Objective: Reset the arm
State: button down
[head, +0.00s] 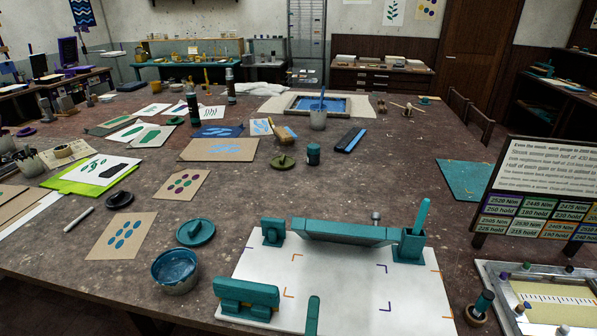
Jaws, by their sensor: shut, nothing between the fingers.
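My gripper and arm do not show in the head view, so I cannot see where the gripper is. The work place in front of me is a white board (340,285) with orange and purple corner marks. Two teal hinge clamps, one at the back left (272,232) and one at the front left (247,298), sit on the board. A long teal trough-like bar (343,231) lies along its back edge. A teal holder (410,246) with an upright teal handle stands at the back right. A small teal upright piece (312,316) shows at the bottom edge, partly cut off.
A bowl of blue ink (175,271) and its teal lid (196,232) stand left of the board. A text sign (540,185) and a framed screen (555,300) are at the right. Printed cards and tools cover the left and back. Bare tabletop lies behind the board.

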jog(key=s+a+f+n+g+y, duration=0.1)
jog(key=s+f+n+g, duration=0.3)
jog(key=s, duration=0.6)
jog(key=s+a+f+n+g+y, duration=0.2)
jog(key=s+f+n, duration=0.3)
jog(key=s+n, duration=0.4)
jog(key=s+a+f+n+g+y, duration=0.1)
jog(key=s+f+n+g+y, duration=0.1)
jog(key=s+f+n+g, duration=0.2)
jog(key=s+n+g, duration=0.1)
jog(key=s+n, duration=0.2)
jog(key=s, duration=0.4)
jog(key=shift+s+a+f+g, duration=0.15)
jog(key=shift+s+f+g, duration=0.1)
jog(key=shift+s+g, duration=0.1)
